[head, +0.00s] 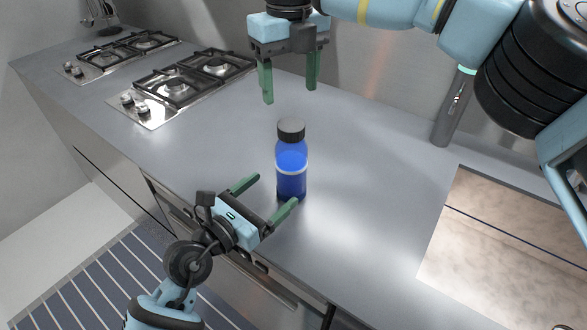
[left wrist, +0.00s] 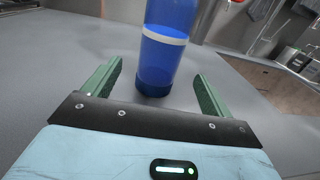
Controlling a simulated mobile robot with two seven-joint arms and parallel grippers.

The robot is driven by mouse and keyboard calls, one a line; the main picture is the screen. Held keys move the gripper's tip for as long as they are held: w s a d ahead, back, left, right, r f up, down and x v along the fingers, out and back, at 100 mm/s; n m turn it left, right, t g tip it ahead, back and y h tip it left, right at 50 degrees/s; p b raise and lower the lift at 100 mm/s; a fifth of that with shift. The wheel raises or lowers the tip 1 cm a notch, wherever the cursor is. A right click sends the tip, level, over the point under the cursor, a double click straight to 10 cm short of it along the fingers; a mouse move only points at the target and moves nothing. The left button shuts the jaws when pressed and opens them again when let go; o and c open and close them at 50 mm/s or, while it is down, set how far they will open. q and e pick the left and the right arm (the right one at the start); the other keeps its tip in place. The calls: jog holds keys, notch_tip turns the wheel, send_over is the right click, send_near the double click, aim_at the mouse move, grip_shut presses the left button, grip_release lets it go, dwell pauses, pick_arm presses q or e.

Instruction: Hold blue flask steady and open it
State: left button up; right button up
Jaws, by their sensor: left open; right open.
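The blue flask (head: 291,172) stands upright on the grey counter in the head view. It has a black cap (head: 291,131) on top and a pale band around its body. My left gripper (head: 270,195) is open, with its green fingers pointing at the flask's lower part. In the left wrist view the flask's lower body (left wrist: 163,50) shows just beyond and between the open fingers (left wrist: 157,85); its cap is out of that view. My right gripper (head: 290,93) is open, fingers pointing down, above and behind the cap, empty.
The grey counter (head: 370,190) is clear around the flask. Two gas hobs, one nearer (head: 180,88) and one farther (head: 120,55), lie at the back left. A grey cylindrical post (head: 453,110) stands at the back right. A beige marbled panel (head: 500,240) lies at the right.

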aim_at(292, 174)
pick_arm(q)
jog(key=shift+x, duration=3.9)
jog(key=shift+c, duration=0.4)
grip_shut()
pick_arm(e)
jog(key=m, duration=1.7)
jog(key=shift+m, duration=0.3)
jog(key=m, duration=0.5)
jog(key=shift+f, duration=0.15)
jog(key=shift+f, duration=3.9)
